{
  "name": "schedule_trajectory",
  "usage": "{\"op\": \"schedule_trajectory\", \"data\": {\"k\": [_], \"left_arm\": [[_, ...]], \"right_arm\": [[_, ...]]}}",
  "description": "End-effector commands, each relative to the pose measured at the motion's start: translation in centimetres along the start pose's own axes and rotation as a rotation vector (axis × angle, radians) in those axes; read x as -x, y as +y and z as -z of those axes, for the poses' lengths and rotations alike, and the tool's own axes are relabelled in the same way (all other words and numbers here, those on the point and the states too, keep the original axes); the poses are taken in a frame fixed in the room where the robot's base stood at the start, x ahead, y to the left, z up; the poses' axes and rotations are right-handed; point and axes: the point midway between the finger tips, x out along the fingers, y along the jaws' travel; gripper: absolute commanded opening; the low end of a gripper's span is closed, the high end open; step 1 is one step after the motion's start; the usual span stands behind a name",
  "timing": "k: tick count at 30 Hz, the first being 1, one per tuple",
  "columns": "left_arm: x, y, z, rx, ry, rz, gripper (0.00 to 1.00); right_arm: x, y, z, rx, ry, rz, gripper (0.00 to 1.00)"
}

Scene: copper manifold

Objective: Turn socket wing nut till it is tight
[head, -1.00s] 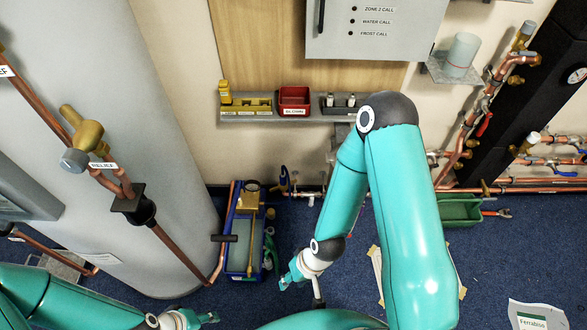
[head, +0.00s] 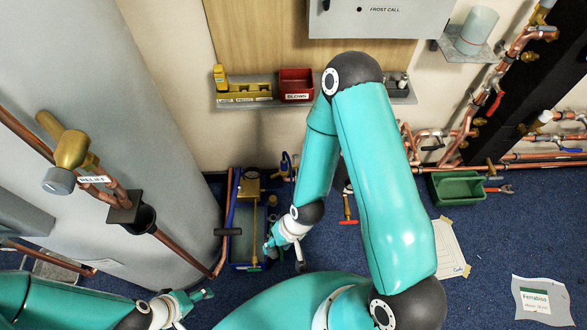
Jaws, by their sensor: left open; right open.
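I cannot pick out the socket wing nut for certain; it may be hidden or too small to tell. My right gripper (head: 270,243) is open and hangs over the right edge of the blue tray (head: 234,222) on the floor, with nothing seen between its fingers. My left gripper (head: 200,295) is open and empty, low at the bottom left, in front of the grey cylinder. A small red T-shaped handle (head: 348,212) shows under the wall pipework, partly behind my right arm.
The grey cylinder (head: 170,130) with its relief valve (head: 70,150) fills the left. A shelf with yellow (head: 240,92) and red (head: 296,84) bins is on the wall. Copper pipes (head: 480,110) and a green tray (head: 457,187) stand right.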

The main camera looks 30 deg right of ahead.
Motion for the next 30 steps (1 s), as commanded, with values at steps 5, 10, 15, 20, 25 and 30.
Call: {"op": "schedule_trajectory", "data": {"k": [5,10,15,20,25,30], "left_arm": [[-6.1,-2.2,0.0,0.0,0.0,0.0,0.61],[-12.7,-4.6,0.1,0.001,-0.001,0.0,0.61],[-18.9,-6.8,0.1,0.0,-0.001,0.0,0.61],[-24.9,-9.0,0.1,0.0,0.0,0.0,0.61],[-30.7,-11.1,0.2,0.0,0.0,0.0,0.61],[-34.6,-12.5,0.2,0.0,0.0,0.0,0.61]], "right_arm": [[-7.4,3.5,5.5,-0.18,0.188,0.008,0.48],[-14.4,7.6,12.6,-0.429,0.46,0.057,0.48],[-19.7,12.3,19.2,-0.67,0.744,0.157,0.48],[-23.4,17.0,23.9,-0.866,1.008,0.296,0.48],[-26.1,21.9,27.2,-1.024,1.272,0.487,0.48],[-27.2,25.3,28.4,-1.107,1.464,0.667,0.48]]}}
